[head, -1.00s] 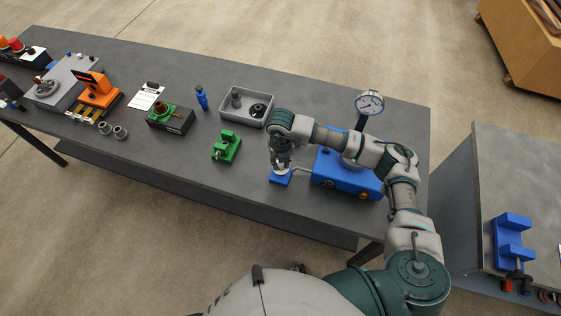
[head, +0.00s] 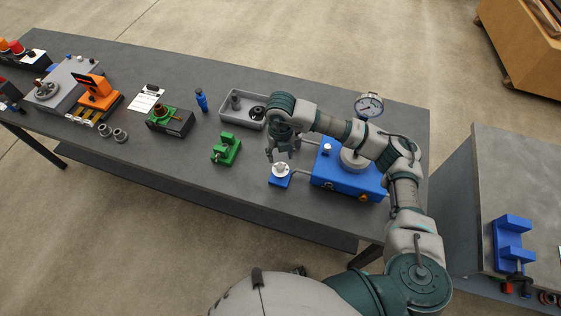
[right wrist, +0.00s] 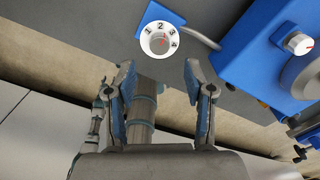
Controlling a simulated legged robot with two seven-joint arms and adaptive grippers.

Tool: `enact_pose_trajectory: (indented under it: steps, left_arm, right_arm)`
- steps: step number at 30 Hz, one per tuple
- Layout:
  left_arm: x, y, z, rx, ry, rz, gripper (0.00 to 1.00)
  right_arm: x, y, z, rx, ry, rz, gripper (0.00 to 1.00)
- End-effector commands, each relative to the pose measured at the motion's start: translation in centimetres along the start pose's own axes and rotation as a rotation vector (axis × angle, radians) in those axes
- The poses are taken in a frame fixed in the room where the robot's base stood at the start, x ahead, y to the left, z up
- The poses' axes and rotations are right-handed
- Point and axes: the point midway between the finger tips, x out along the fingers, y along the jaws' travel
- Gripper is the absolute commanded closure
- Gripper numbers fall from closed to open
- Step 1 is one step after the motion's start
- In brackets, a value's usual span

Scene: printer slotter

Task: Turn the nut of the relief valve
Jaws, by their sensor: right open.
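My right gripper (head: 283,153) is open and empty, just behind and above a white numbered dial (head: 281,169) on a small blue base (head: 279,181). In the right wrist view the fingers (right wrist: 160,75) are apart, and the dial (right wrist: 159,41) with a red pointer shows beyond them, not between them. A blue box (head: 346,182) with a pressure gauge (head: 369,106) stands to the right, partly hidden by my arm. A green valve-like body with a brass stem (head: 165,112) sits in a black block at left. I cannot tell which part is the relief valve nut. My left gripper is out of view.
A green clamp-like fixture (head: 226,149) and a grey tray (head: 237,107) stand left of my gripper. A blue bottle (head: 201,100), a paper sheet (head: 148,96) and an orange device (head: 97,91) lie farther left. The table front near the dial is clear.

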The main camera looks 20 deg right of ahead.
Motion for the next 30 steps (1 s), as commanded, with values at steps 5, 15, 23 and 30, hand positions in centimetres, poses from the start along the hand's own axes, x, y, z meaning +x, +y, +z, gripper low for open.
enact_pose_trajectory:
  steps: [5, 15, 23, 30]
  left_arm:
    - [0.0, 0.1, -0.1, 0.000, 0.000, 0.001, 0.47]
    - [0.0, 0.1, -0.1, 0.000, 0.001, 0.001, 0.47]
    - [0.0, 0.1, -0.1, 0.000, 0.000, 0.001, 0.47]
    - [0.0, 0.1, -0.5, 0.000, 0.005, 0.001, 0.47]
  right_arm:
    - [-3.2, 0.0, 0.0, -0.001, 0.000, 0.000, 0.47]
    - [-4.7, 0.0, -0.1, -0.001, 0.003, 0.000, 0.47]
    - [-4.7, 0.0, -0.1, -0.001, 0.003, 0.000, 0.47]
    - [-4.7, 0.0, -0.1, -0.001, 0.002, 0.000, 0.47]
